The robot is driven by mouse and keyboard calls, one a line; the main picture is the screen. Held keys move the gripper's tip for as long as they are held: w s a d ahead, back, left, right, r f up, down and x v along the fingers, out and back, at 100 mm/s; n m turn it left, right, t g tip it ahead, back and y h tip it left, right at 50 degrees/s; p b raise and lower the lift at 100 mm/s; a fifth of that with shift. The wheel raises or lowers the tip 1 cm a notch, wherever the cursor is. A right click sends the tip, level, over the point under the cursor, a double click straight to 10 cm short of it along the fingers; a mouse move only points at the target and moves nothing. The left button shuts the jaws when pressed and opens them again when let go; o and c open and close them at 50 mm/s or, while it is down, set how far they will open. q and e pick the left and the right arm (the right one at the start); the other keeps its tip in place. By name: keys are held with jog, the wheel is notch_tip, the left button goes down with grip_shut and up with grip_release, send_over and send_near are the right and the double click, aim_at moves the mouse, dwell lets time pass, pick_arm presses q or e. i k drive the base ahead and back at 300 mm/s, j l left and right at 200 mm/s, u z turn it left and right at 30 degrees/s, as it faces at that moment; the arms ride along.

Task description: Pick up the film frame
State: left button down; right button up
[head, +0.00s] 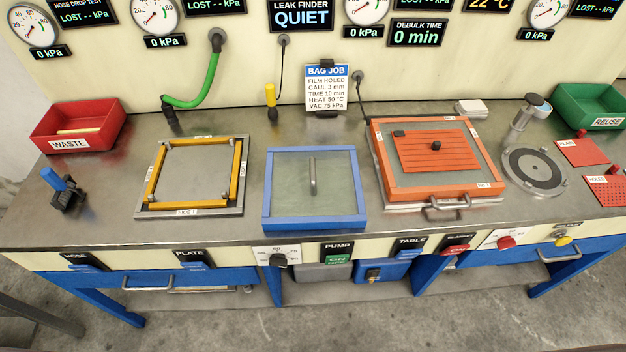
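A blue square frame (267,210) around a translucent greenish sheet lies flat at the middle of the bench and looks like the film frame, though no label on it says so. An upright grey handle (313,176) stands at the middle of its sheet. To its left is a grey plate (189,212) with yellow strips along its edges. To its right an orange frame (377,160) on a metal base surrounds a ribbed orange panel (420,156) with dark knobs. Neither of my grippers shows in the head view.
A red WASTE bin (69,143) is at the left and a green REUSE bin (608,122) at the right. A green hose (208,85) hangs behind the plate. A round grey device (533,165) and red plates (583,152) stand right. Controls (338,251) line the front edge.

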aim_at(306, 188)
jog(key=j+z, duration=0.1)
jog(key=j, duration=0.25)
jog(key=k+j+z, duration=0.1)
jog(key=j, duration=0.3)
jog(key=k+j+z, duration=0.15)
jog(key=j, duration=0.2)
jog(key=k+j+z, duration=0.1)
jog(key=j, duration=0.25)
jog(key=k+j+z, duration=0.1)
jog(key=j, duration=0.25)
